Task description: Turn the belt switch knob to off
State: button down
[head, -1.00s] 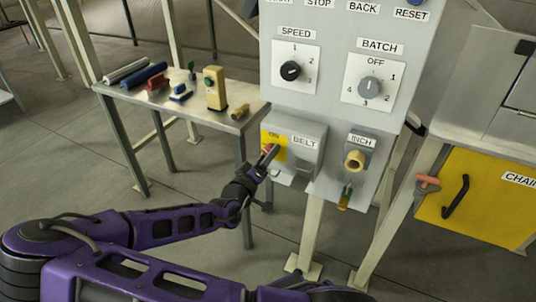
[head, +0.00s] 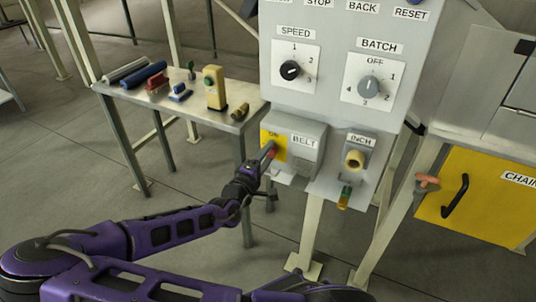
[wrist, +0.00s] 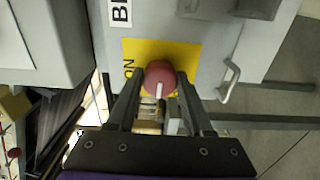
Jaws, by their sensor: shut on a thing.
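The belt switch is a red round knob (wrist: 160,73) with a white pointer mark, on a yellow plate (wrist: 135,48) marked ON. In the wrist view the mark points down toward my gripper, while ON is to the left. No OFF mark is visible; my fingers cover part of the plate. In the head view the plate (head: 279,152) is on the left of the grey BELT box (head: 312,135). My gripper (wrist: 160,84) is shut on the knob, one finger on each side; it also shows in the head view (head: 267,158).
The grey panel (head: 335,75) above carries SPEED (head: 289,70) and BATCH (head: 369,87) dials. The INCH knob (head: 354,159) is to the right. A metal table (head: 190,107) with several small items stands left. A handle (wrist: 232,80) is close by in the wrist view.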

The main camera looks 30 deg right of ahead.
dwell(0.3)
jog(key=shift+c, duration=1.5)
grip_release()
jog(key=shift+a, duration=0.15)
jog(key=p+v, duration=0.1)
jog(key=v, duration=1.6)
jog(key=shift+s, duration=0.2)
